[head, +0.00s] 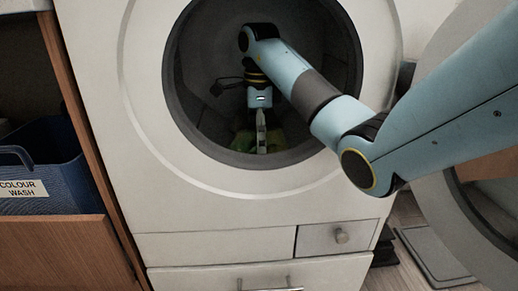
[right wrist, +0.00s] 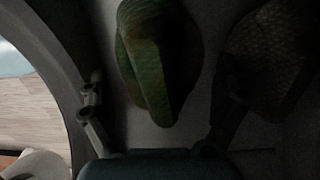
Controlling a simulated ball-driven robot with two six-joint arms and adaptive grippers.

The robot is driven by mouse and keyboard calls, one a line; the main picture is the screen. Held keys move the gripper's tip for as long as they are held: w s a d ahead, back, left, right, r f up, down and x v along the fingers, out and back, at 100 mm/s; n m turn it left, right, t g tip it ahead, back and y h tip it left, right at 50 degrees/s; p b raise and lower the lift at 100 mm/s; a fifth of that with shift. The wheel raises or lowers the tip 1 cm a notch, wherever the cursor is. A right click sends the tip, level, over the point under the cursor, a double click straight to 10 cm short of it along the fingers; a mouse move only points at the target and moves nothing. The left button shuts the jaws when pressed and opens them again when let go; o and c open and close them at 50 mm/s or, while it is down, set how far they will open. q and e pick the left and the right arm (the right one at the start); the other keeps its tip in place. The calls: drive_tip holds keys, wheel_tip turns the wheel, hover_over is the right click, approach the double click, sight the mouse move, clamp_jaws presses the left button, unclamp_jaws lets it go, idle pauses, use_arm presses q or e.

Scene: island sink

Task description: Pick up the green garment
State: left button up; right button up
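The green garment (right wrist: 155,55) lies in the dark drum of the washing machine, a rumpled piece in the upper middle of the right wrist view. In the head view a bit of the green garment (head: 243,142) shows low in the drum beside my right gripper (head: 262,146). My right gripper reaches into the drum from above. In the right wrist view its fingers stand wide apart, one on each side, with the garment ahead between them and nothing gripped. The drum is dim, so contact is hard to judge. My left gripper is not in view.
The washing machine's round rim (head: 250,160) surrounds my right arm closely. A dark textured item (right wrist: 268,60) lies right of the garment in the drum. The open door (head: 440,200) stands at the right. A blue basket (head: 45,165) labelled "COLOUR WASH" stands at the left.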

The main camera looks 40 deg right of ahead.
drive_tip(key=c, duration=1.4)
drive_tip(key=shift+r, duration=0.1)
